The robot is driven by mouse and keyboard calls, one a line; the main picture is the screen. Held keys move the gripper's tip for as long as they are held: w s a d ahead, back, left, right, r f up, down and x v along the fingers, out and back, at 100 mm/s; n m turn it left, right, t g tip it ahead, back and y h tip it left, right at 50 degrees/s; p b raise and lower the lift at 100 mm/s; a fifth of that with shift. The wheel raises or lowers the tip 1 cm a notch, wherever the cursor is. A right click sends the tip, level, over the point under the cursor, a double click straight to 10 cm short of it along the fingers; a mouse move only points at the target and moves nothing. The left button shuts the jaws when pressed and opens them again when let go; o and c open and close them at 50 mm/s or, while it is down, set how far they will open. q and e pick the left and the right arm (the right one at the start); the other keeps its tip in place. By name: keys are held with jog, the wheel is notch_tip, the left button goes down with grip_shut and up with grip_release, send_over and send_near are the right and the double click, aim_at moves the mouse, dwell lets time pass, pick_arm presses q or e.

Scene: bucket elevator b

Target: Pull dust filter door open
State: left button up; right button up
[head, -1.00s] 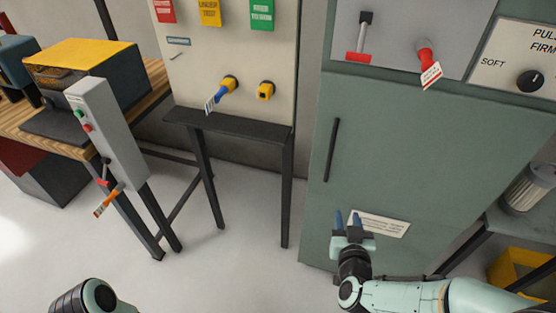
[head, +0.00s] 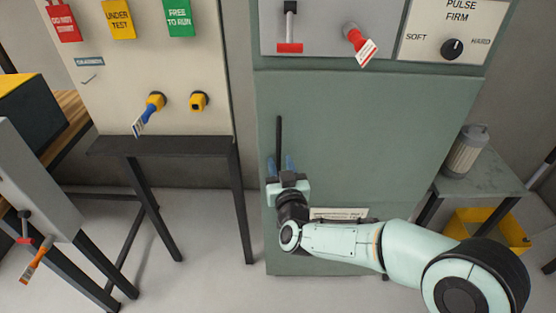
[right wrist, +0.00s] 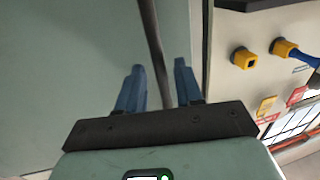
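The dust filter door (head: 350,150) is a grey-green panel on the cabinet and looks closed. Its handle (head: 279,140) is a long, dark vertical bar near the door's left edge. My right gripper (head: 280,165) is at the lower part of the handle, its two blue fingers apart on either side of the bar. In the right wrist view the handle (right wrist: 154,45) runs between the open fingers of the gripper (right wrist: 158,88), with gaps on both sides. The handle's lower end is hidden by the gripper. My left gripper is not in view.
Above the door are a red-tagged switch (head: 355,38) and a pulse knob (head: 452,48). A dark stand (head: 160,146) is left of the cabinet, below a board with yellow sockets (head: 199,101). A side table (head: 480,182) holding a filter cartridge (head: 466,150) is at right.

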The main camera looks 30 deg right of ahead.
jog(key=shift+x, duration=1.4)
grip_shut()
jog(key=shift+s+a, duration=0.1)
